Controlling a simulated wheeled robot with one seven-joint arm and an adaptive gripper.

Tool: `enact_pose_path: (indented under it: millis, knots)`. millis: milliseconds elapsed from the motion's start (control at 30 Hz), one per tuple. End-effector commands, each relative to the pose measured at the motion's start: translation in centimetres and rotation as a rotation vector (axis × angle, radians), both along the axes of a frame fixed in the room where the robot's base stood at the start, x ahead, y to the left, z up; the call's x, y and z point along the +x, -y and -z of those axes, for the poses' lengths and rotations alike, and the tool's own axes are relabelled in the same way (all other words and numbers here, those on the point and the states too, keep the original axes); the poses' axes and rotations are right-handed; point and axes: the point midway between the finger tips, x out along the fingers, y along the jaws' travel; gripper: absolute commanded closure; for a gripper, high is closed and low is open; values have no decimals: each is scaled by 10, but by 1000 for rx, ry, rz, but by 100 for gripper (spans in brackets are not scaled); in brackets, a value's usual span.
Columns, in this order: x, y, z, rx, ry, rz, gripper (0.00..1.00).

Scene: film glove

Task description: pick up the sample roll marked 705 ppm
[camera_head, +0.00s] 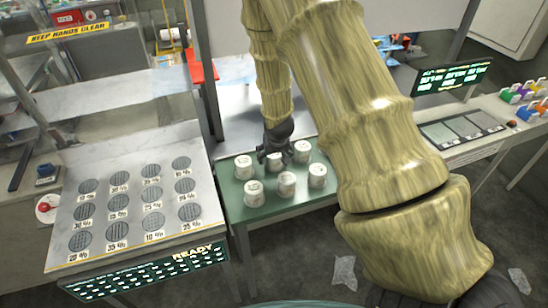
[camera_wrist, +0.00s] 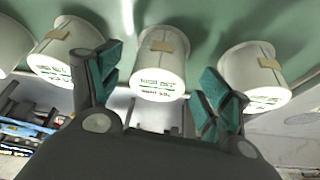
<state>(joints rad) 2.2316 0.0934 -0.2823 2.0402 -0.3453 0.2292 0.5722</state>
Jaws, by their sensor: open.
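Several short white sample rolls stand in two rows on a green table top (camera_head: 232,203). A front-row roll (camera_head: 286,184) and a back-right roll (camera_head: 302,151) show clearly; another back-row roll (camera_head: 275,162) is partly hidden by my gripper. My gripper (camera_head: 274,155) is open and low over the back row. In the wrist view, my gripper (camera_wrist: 160,75) has its teal-padded fingers apart, with a middle roll (camera_wrist: 159,62) lying between and just beyond them. Other rolls stand left (camera_wrist: 66,48) and right (camera_wrist: 254,76). The rolls have tan tape and green print; I cannot read which says 705 ppm.
At left stands a grey panel (camera_head: 140,243) with round grilles marked in percentages and a READY display. A red piece (camera_head: 203,72) lies behind. Neighbouring rolls stand close to my fingers.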

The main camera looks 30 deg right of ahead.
Motion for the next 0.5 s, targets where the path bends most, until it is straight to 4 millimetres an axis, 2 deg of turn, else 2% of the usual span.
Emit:
enact_pose_path:
  millis: [300,500]
  knots:
    - [9,5,22,0,-1,0,22]
    - [11,6,28,0,0,0,22]
